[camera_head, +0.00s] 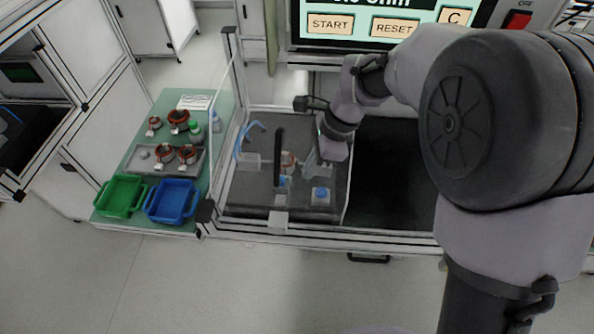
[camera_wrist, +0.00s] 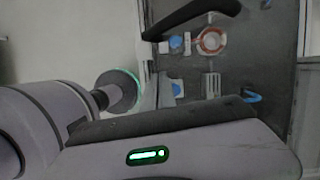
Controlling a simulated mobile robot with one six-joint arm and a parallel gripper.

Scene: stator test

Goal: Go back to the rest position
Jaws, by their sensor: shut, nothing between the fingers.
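My gripper (camera_head: 333,150) hangs over the right part of the dark test station (camera_head: 245,197), with my arm reaching in from the right. It is shut and empty; its fingertips cannot be made out clearly. In the wrist view, a light body with a green light fills the bottom. Beyond it is the station plate (camera_wrist: 230,60). A copper stator ring (camera_head: 289,160) sits among the station's fixtures, partly hidden behind a black upright bar (camera_head: 279,156). The ring also shows in the wrist view (camera_wrist: 211,41). My gripper is apart from the ring.
A green table (camera_head: 222,131) on the left holds several stators (camera_head: 178,117), a grey tray (camera_head: 142,165), a green bin (camera_head: 121,197) and a blue bin (camera_head: 172,201). A clear panel stands beside the station. A screen (camera_head: 383,25) is behind. A black surface (camera_head: 392,175) lies right.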

